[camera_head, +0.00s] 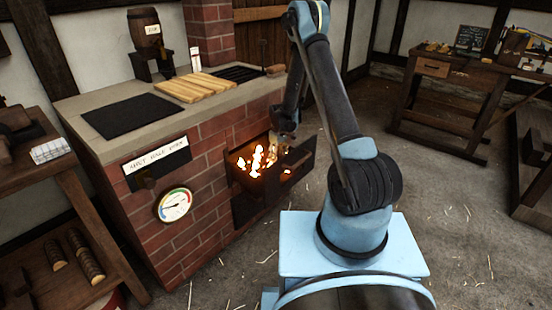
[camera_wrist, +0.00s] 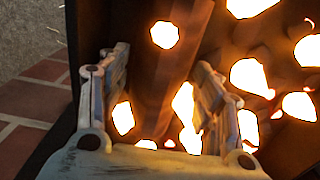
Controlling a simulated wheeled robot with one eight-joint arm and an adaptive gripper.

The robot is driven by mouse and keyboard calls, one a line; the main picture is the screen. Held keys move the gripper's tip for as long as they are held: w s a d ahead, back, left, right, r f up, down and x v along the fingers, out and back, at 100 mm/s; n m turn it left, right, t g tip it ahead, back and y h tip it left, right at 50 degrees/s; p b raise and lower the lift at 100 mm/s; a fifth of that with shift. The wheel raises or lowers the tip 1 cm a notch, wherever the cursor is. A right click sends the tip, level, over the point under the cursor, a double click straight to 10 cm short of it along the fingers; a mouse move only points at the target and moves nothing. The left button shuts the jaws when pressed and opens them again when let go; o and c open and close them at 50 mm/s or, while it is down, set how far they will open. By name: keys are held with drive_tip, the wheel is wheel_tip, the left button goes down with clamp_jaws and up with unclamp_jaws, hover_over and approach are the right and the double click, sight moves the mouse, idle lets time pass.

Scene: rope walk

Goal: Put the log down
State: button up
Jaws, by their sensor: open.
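My gripper (camera_wrist: 163,64) is open, with its two fingers spread apart inside the firebox. A brown, log-like shape (camera_wrist: 178,50) stands out between and beyond the fingertips in the wrist view, with bright flames around it. I cannot tell whether either finger touches it. In the head view my gripper (camera_head: 284,132) is at the mouth of the firebox (camera_head: 240,182), which has flames (camera_head: 257,157) inside. The log cannot be made out clearly there. The dark iron firebox door (camera_head: 299,160) hangs open to the right of the opening.
The brick stove (camera_head: 190,215) carries a dial gauge (camera_head: 175,205), a slatted wooden board (camera_head: 195,87) and a small barrel (camera_head: 144,27). Several logs (camera_head: 88,262) lie on the left rack's lower shelf. A workbench (camera_head: 437,70) stands back right. The straw-strewn floor between is clear.

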wheel_tip(320, 180, up, 12)
wheel_tip(320, 180, up, 14)
drive_tip(key=m, duration=0.3)
hover_over(279, 155)
drive_tip(key=s+d, duration=0.8)
drive_tip(key=s+d+r+m+t, duration=0.1)
drive_tip(key=s+d+r+m, duration=0.1)
drive_tip(key=s+d+r, duration=0.65)
drive_tip(key=s+d+f+m, duration=0.2)
drive_tip(key=s, duration=1.1)
drive_tip(key=s+d+f+m+t, duration=0.1)
drive_tip(key=s+d+f+m, duration=0.2)
drive_tip(key=s, duration=1)
drive_tip(key=shift+s, duration=0.3)
drive_tip(key=shift+f, duration=0.1)
